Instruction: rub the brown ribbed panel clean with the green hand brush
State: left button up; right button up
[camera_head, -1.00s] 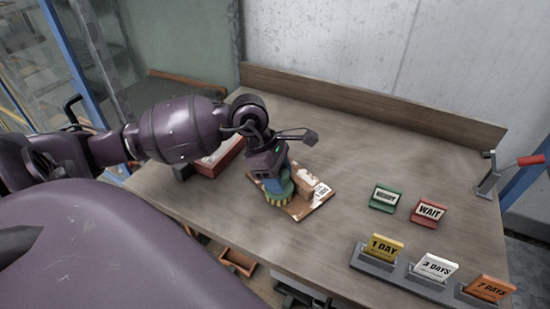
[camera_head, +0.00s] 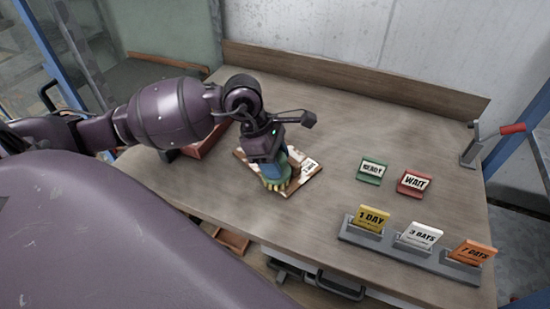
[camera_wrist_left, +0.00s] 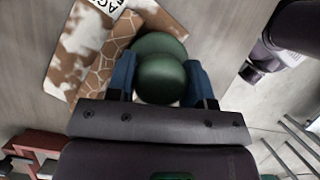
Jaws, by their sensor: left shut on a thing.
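The brown panel (camera_head: 309,173) lies flat on the table, with whitish patches over its brown surface and a printed label partly in sight. In the left wrist view the panel (camera_wrist_left: 78,42) is at the upper left; its ribs are hard to make out. My left gripper (camera_head: 272,165) is shut on the green hand brush (camera_head: 276,183), whose pale bristles point down over the near part of the panel. In the wrist view the brush's green rounded top (camera_wrist_left: 161,78) sits between the blue fingers. Bristle contact is hidden from view. My right gripper is not recognisable in either view.
A red tray (camera_head: 207,144) stands behind my left forearm. Green READY (camera_head: 371,171) and red WAIT (camera_head: 414,184) signs stand at the right. A grey rack (camera_head: 400,250) holds yellow, white and orange day cards at the front right.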

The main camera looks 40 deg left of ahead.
pick_arm(q)
jog(key=shift+r+p, duration=0.95)
jog(key=shift+r, duration=1.15)
jog(key=shift+r+p, duration=0.4)
jog(key=shift+r, duration=0.45)
jog(key=shift+r+p, duration=0.35)
jog(key=shift+r, duration=1.2)
pick_arm(e)
notch_tip(320, 180, up, 6)
jog(key=w, duration=0.2)
jog(key=shift+f+t, duration=0.15)
jog(key=shift+t, duration=0.25)
jog(key=shift+f, duration=0.1)
